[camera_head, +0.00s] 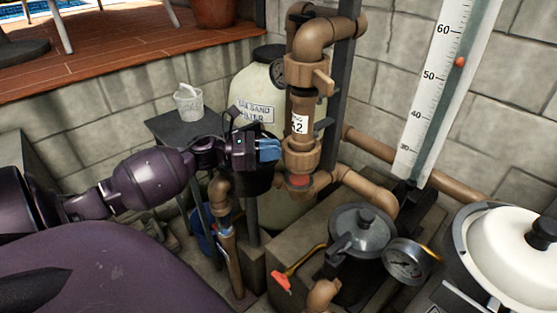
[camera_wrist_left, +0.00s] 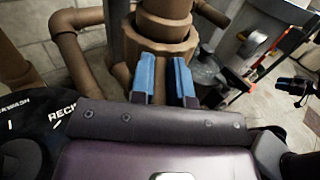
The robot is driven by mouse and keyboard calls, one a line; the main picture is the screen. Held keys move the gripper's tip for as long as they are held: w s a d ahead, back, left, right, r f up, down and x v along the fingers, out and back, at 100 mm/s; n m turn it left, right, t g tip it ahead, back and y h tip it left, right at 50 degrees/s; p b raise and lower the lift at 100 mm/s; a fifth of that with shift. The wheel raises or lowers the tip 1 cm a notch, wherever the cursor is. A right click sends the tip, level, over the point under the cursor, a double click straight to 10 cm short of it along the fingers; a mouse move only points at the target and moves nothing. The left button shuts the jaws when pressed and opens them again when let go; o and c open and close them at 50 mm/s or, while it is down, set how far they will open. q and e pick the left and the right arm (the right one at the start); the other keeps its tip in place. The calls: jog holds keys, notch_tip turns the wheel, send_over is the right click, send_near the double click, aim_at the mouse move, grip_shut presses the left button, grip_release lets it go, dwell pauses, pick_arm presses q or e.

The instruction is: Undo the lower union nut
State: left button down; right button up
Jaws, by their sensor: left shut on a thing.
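The lower union nut (camera_head: 302,157) is a brown ribbed collar on the upright brown pipe, under a white-labelled section (camera_head: 299,124). A red band (camera_head: 299,181) shows just beneath it. My left gripper (camera_head: 268,150) reaches in from the left, its blue fingertips at the nut's left side. In the left wrist view the two blue fingers (camera_wrist_left: 166,75) are shut on a brown part that sticks out from the nut (camera_wrist_left: 164,42); the held part is mostly hidden between them. The upper union nut (camera_head: 306,72), with its own lug, sits higher on the pipe.
A cream sand filter (camera_head: 258,85) and dark post (camera_head: 342,85) stand behind the pipe. A thermometer-like scale (camera_head: 432,95) leans at right.

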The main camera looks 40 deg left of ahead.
pick_arm(q)
jog(key=shift+w+a+r+m+g+h+b, duration=0.25)
jog(key=shift+r+m+g+h+b, duration=0.15)
jog(key=shift+m+h+b, duration=0.1)
jog(key=shift+w+a+r+m+g+h+b, duration=0.1)
jog(key=shift+w+r+m+g+h+b, duration=0.15)
jog(key=shift+r+m+g+h+b, duration=0.2)
pick_arm(e)
jog(key=shift+w+a+f, duration=0.15)
jog(key=shift+w+f, duration=0.25)
jog(key=shift+w, duration=0.1)
pick_arm(q)
jog(key=c, duration=1.5)
grip_release()
jog(key=shift+r, duration=0.1)
jog(key=o, duration=0.4)
jog(key=shift+s, duration=0.1)
jog(key=v, duration=1)
jog(key=shift+s+a+f, duration=0.2)
jog(key=shift+a+f, duration=0.15)
jog(key=shift+f, duration=0.05)
pick_arm(e)
jog(key=shift+s+f, duration=0.15)
jog(key=shift+f, duration=0.05)
